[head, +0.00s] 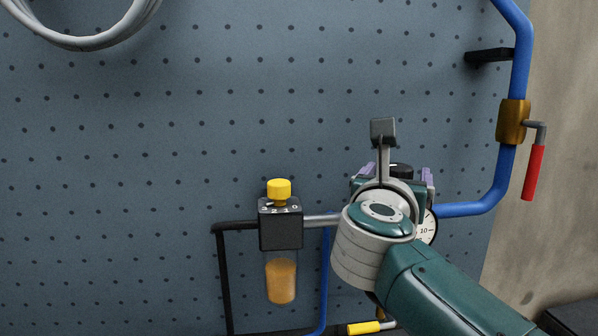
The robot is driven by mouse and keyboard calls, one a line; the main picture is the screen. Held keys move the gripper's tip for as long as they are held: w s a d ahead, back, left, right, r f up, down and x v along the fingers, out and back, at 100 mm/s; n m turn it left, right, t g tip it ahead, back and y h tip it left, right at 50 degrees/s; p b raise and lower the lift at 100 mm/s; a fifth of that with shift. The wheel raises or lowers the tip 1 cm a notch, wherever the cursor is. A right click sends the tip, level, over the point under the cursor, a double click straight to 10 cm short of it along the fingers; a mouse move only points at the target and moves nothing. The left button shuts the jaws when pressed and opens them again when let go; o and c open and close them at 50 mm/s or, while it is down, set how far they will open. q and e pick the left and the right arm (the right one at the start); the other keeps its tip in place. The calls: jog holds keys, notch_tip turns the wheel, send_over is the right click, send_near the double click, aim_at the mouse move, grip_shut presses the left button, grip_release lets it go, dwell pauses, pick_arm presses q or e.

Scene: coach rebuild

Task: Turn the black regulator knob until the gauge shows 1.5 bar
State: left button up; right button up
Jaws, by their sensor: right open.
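The black regulator knob (401,169) shows only as a dark top edge behind my right gripper in the head view. The round white gauge (428,229) is mostly covered by my right wrist. Only its right part with a "10" mark shows, and its needle is hidden. My right gripper (393,179) is open, with a purple-tipped finger to the left and right of the knob. Whether the fingers touch the knob cannot be told. My left gripper is not in view.
A filter unit with a yellow knob (279,190) and amber bowl (281,280) is left of my wrist. A blue pipe (507,170) with a red-handled valve (533,172) runs at right. A yellow handle (364,327) is below. A hose coil (82,38) hangs upper left on the pegboard (230,110).

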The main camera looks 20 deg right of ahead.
jog(key=shift+x, duration=0.85)
grip_shut()
